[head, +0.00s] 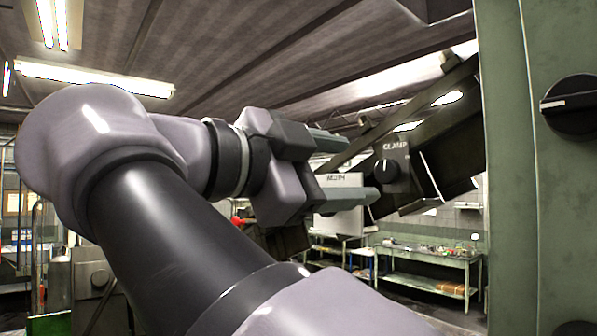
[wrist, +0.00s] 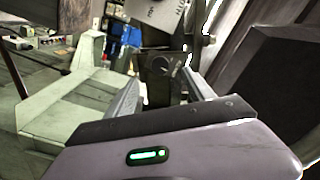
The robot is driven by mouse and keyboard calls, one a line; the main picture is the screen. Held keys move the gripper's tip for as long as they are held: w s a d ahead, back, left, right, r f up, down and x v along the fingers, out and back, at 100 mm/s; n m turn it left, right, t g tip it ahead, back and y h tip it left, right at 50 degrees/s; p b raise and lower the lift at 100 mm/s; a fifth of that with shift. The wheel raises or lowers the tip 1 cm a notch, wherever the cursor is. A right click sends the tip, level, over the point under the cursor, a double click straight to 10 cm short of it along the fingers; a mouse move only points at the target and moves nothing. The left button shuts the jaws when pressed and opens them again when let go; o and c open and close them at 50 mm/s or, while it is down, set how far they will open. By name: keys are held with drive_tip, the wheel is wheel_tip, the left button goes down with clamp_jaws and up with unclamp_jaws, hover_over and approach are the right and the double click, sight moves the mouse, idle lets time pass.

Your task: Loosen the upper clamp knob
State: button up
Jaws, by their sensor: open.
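A dark round knob (head: 386,171) with a pale pointer mark sits on a dark plate labelled CLAMP, on the tilted machine part. My gripper (head: 361,170) is open and empty, reaching right toward this knob. Its two fingers point at the plate, one higher and one lower than the knob. In the wrist view the knob (wrist: 161,65) shows between and just beyond the fingertips (wrist: 161,78), with its pale mark slanted. I cannot tell the exact gap, but no grip on the knob shows.
A green machine panel (head: 510,150) stands close at the right and carries another black knob (head: 572,106). A dark slanted beam (head: 400,115) runs above the gripper. A workbench (head: 430,255) stands in the background. A pale green block (wrist: 70,120) lies left in the wrist view.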

sight(384, 172)
drive_tip(key=w+d+m, duration=0.1)
drive_tip(key=d+m, duration=0.1)
drive_tip(key=m, duration=0.1)
drive_tip(key=w+d+m+p, duration=0.1)
drive_tip(key=d+m, duration=0.1)
drive_tip(key=m, duration=0.1)
drive_tip(key=w+d+m, duration=0.1)
drive_tip(key=w+m, duration=0.1)
drive_tip(key=shift+d+m+p, duration=0.4)
drive_tip(key=w+d+r+n+p, duration=0.1)
drive_tip(key=p, duration=0.2)
drive_tip(key=shift+r+n, duration=0.15)
drive_tip(key=shift+n, duration=0.15)
drive_tip(key=n+p, duration=0.1)
drive_tip(key=p, duration=0.2)
drive_tip(key=shift+r+n, duration=0.1)
drive_tip(key=shift+n, duration=0.3)
drive_tip(key=shift+s+a+f+n, duration=0.1)
drive_tip(key=shift+s+f+n, duration=0.1)
drive_tip(key=shift+f+n, duration=0.4)
drive_tip(key=shift+s+n, duration=0.15)
drive_tip(key=shift+n, duration=0.85)
drive_tip(key=shift+a+f+n, duration=0.1)
drive_tip(key=shift+a+n, duration=0.05)
drive_tip(key=shift+n, duration=0.25)
drive_tip(key=shift+w+f, duration=0.1)
drive_tip(key=shift+w, duration=0.15)
